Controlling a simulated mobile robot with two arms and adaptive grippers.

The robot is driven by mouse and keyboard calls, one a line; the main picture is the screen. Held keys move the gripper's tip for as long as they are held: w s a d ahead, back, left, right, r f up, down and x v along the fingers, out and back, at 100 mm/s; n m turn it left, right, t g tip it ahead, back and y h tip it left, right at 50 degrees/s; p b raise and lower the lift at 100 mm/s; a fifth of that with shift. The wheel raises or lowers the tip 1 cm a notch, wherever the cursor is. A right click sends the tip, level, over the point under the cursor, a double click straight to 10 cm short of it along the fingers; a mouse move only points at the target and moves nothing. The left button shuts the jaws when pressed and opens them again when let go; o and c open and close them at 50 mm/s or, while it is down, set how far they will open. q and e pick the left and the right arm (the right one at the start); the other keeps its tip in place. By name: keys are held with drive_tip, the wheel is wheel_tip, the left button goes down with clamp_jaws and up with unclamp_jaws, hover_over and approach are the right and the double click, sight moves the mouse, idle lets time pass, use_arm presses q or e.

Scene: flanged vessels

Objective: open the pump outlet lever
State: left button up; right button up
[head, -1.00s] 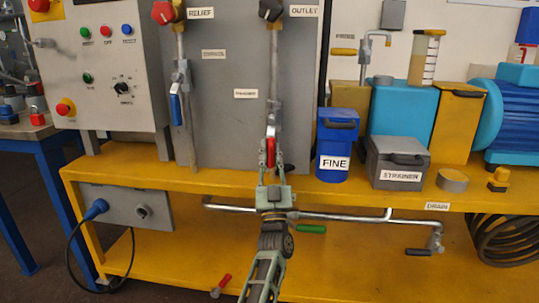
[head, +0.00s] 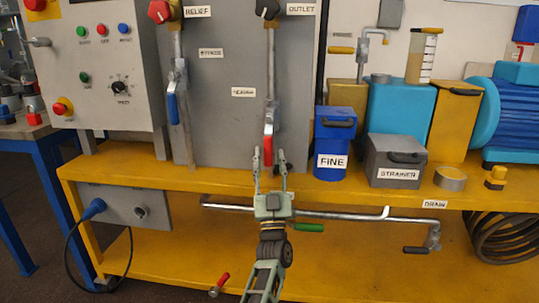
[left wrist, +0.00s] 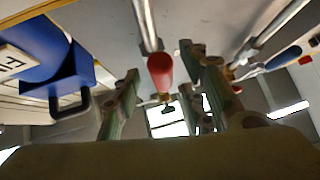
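A red-handled lever (head: 268,143) hangs straight down on the vertical pipe below the black knob (head: 267,9) by the OUTLET label (head: 301,9). My left gripper (head: 269,154) is just below and in front of it, with its fingers spread and the lever's lower end between the tips in the picture. In the left wrist view, the red handle (left wrist: 160,72) shows between the open fingers (left wrist: 168,85), apart from both. Contact is not visible. The label beside the lever is too blurred to read. My right gripper is not in view.
A blue-handled lever (head: 172,105) hangs on the parallel pipe to the left. A blue FINE canister (head: 335,142) stands close on the right, beside a grey STRAINER box (head: 396,160). The yellow shelf edge (head: 220,183) and a pipe with a green handle (head: 309,227) lie below.

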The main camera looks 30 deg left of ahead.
use_arm(q)
drive_tip(key=v, duration=0.5)
drive_tip(key=shift+d+f, duration=0.1)
drive_tip(key=shift+s, duration=0.1)
